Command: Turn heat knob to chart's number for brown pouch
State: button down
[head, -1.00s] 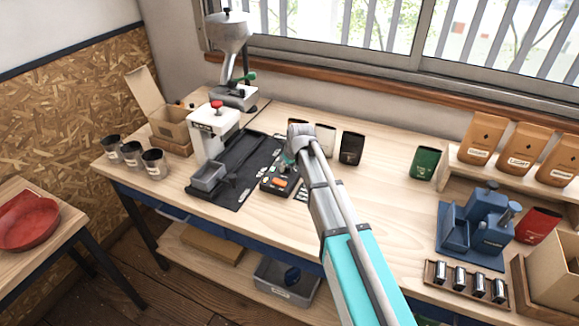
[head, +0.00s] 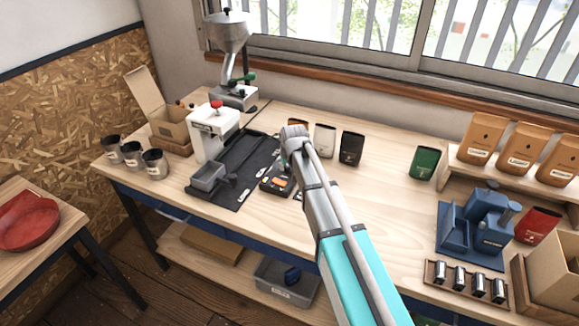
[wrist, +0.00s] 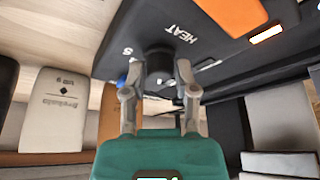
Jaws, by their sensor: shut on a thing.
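A dark control box (head: 268,190) with an orange switch lies on the bench, and it fills the top of the wrist view (wrist: 210,40). The black heat knob (wrist: 158,62) sits beside the word HEAT. My gripper (wrist: 158,85) is shut on this knob, one finger on each side. The knob's pointer and setting are not readable. I cannot make out a readable chart.
Behind my arm stand a white pouch (head: 325,140) and a black pouch (head: 351,149). A green pouch (head: 424,163) stands farther right. A white machine with a red knob (head: 213,130) stands left of the box. The bench between my arm and the blue device (head: 475,235) is clear.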

jog(key=shift+s, duration=0.1)
jog(key=shift+c, duration=1.9)
grip_release()
jog(key=shift+a, duration=0.1)
jog(key=shift+r, duration=0.1)
